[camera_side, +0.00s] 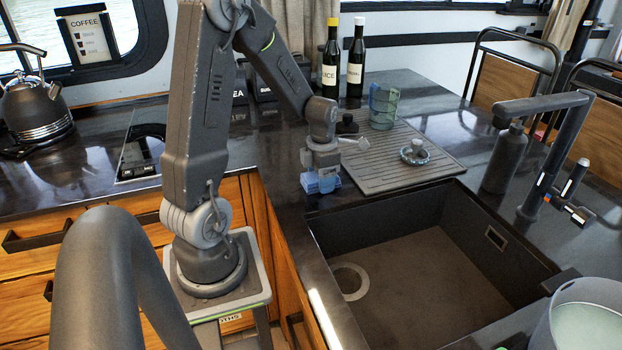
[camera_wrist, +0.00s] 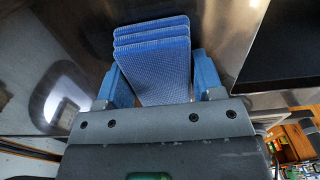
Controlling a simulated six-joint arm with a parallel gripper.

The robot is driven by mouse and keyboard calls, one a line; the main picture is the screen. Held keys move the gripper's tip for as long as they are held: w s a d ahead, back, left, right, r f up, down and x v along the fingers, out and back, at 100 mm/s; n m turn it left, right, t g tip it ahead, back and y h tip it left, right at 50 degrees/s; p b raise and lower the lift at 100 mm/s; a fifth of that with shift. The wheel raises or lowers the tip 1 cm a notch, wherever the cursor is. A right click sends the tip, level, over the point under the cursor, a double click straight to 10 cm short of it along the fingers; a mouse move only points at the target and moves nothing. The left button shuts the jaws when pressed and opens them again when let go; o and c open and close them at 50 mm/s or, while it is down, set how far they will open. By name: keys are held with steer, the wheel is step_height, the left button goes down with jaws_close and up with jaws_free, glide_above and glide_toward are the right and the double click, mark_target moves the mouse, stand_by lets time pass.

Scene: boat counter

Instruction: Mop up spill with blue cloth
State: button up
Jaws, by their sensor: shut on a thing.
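The blue cloth (camera_wrist: 152,62) is folded in layers with a woven texture and shows in the wrist view between the two blue fingers of my gripper (camera_wrist: 160,84). The fingers are shut on it from both sides. In the side view my gripper (camera_side: 321,181) points down, low over the dark counter strip left of the sink's back corner. There the cloth is hard to tell from the blue fingers, and I cannot tell whether it touches the counter. I cannot make out a spill; the glossy counter (camera_wrist: 215,25) shows only reflections.
The dark sink (camera_side: 430,270) lies right of my gripper. Behind it, a ridged drainboard (camera_side: 425,150) holds a bluish mug (camera_side: 383,106) and a lid-like item (camera_side: 415,152). Two bottles (camera_side: 343,65) stand at the back. A black tap (camera_side: 548,165) rises right; a kettle (camera_side: 37,105) stands far left.

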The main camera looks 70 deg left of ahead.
mark_target(291, 186)
steer(key=shift+w, duration=1.25)
steer(key=shift+w+a, duration=0.15)
steer(key=shift+a, duration=1.95)
steer(key=shift+s+d, duration=0.1)
steer(key=shift+s, duration=5)
steer(key=shift+d, duration=1.1)
steer(key=shift+w+a, duration=0.1)
steer(key=shift+w, duration=4.95)
steer(key=shift+r, duration=4.1)
